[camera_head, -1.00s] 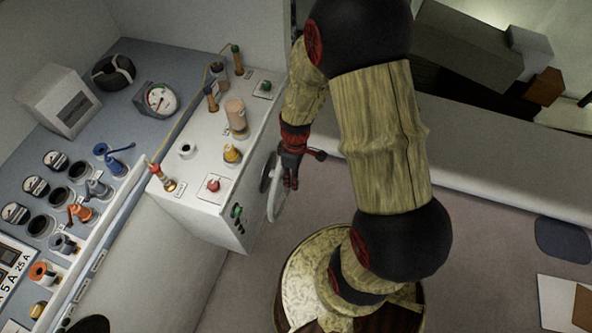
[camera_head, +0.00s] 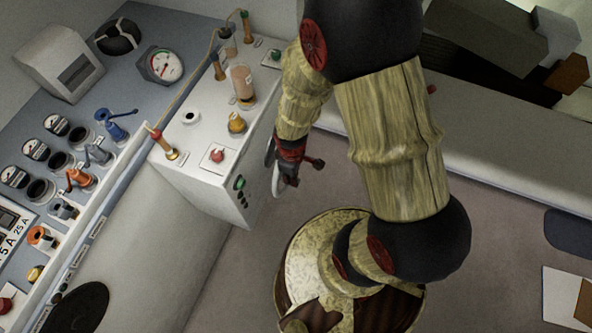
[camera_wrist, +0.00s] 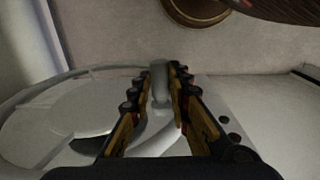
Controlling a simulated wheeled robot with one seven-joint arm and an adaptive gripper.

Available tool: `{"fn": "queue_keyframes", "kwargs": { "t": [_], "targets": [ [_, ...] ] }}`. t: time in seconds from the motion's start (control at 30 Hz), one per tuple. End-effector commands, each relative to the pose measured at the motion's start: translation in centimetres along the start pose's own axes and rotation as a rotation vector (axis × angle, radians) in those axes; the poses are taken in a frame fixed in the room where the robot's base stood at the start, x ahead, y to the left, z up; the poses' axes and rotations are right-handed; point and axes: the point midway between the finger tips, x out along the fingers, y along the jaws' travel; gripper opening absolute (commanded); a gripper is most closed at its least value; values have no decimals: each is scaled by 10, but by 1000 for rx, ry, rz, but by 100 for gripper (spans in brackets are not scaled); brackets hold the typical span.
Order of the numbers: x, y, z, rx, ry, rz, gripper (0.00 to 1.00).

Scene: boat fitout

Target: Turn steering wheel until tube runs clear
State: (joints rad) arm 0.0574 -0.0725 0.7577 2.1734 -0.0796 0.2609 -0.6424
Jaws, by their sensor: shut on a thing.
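The steering wheel (camera_head: 275,182) is a pale ring on the right side of the white console (camera_head: 205,165), partly hidden by my gripper. In the wrist view its thin rim (camera_wrist: 62,77) curves at the left over a pale disc. My gripper (camera_wrist: 160,78) is shut on a grey upright part at the wheel's rim, between its two ridged fingers. In the head view my gripper (camera_head: 291,172) is beside the console's right side.
A cylindrical jar (camera_head: 242,82), a yellow fitting (camera_head: 236,122) and a red button (camera_head: 217,155) stand on the console. A panel with gauges (camera_head: 163,65) and coloured valves (camera_head: 117,125) lies to the left. Floor is open around my base.

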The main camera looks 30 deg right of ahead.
Motion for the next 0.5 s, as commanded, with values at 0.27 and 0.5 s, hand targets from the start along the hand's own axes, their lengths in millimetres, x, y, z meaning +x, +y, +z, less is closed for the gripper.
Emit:
{"fn": "queue_keyframes", "kwargs": {
  "t": [0.27,0.5],
  "targets": [
    [24,-10,-3,-1,-12,-12,0],
    [18,-7,-4,-1,-9,-8,11]
  ]
}}
